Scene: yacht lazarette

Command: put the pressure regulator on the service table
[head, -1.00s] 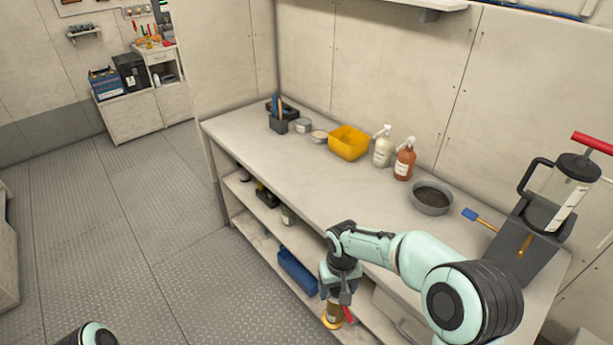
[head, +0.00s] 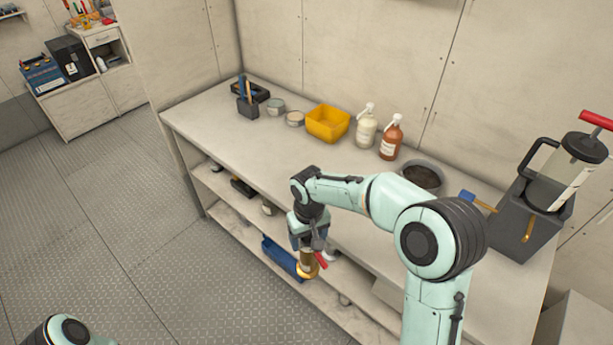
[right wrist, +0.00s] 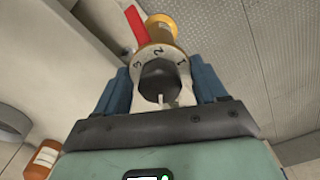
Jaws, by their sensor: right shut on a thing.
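My right gripper (head: 308,246) is shut on the pressure regulator (head: 306,262), a brass-coloured cylinder with a red lever. In the right wrist view the regulator (right wrist: 154,55) shows a black knob and a ring numbered 1, 2, 3 between my blue fingers (right wrist: 160,88). It hangs in front of the bench's open shelves, below the top's front edge. The long pale bench (head: 265,150) looks like the service table, though no label shows this. Part of my left arm shows at the lower left; its gripper is out of frame.
On the bench stand a yellow bin (head: 328,124), a white pump bottle (head: 366,130), a brown pump bottle (head: 391,140), a dark-filled bowl (head: 422,178) and a grey stand (head: 522,225) with a clear canister. The front-left top is clear. A blue object (head: 281,257) lies on the lower shelf.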

